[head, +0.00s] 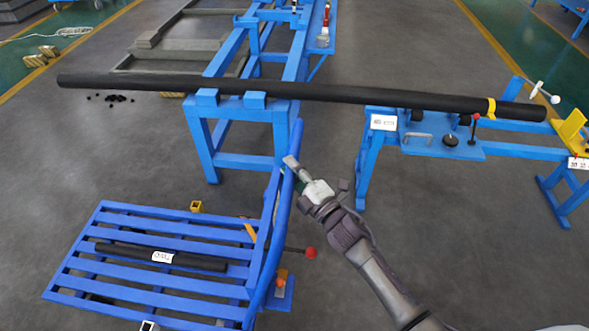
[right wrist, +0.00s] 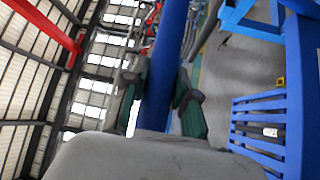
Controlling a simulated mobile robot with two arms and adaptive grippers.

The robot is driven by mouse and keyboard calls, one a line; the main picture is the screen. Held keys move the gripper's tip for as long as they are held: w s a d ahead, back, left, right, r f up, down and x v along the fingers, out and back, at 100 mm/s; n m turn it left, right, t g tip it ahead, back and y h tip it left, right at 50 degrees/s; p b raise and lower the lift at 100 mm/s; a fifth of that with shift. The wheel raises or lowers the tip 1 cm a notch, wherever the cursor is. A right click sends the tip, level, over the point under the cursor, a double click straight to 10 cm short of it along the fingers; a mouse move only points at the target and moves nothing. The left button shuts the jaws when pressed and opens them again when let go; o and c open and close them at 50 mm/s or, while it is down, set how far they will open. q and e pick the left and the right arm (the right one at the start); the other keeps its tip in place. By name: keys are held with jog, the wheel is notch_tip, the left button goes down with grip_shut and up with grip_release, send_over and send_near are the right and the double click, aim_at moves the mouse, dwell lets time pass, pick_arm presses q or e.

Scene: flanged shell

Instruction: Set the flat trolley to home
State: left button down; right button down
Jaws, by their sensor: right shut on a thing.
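The flat trolley (head: 150,279) is a blue slatted platform at the lower left of the head view. A tall blue push handle (head: 268,245) rises at its right end. A short black pipe with a white label lies on its slats. My right gripper (head: 291,168) is at the upper part of the handle. In the right wrist view its green fingers (right wrist: 158,95) are shut around a blue bar (right wrist: 168,40), the handle. The slatted platform also shows at the right of that view (right wrist: 258,105). My left gripper is not in view.
A long black pipe (head: 350,94) lies across a blue stand (head: 245,158) and a blue bench (head: 470,147) behind the trolley. A red-knobbed lever (head: 310,253) sticks out right of the handle. Grey floor is open at left.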

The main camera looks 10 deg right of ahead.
jog(key=shift+a, duration=0.1)
jog(key=c, duration=0.9)
grip_release()
jog(key=shift+a, duration=0.1)
jog(key=v, duration=1.2)
jog(key=shift+f, duration=0.1)
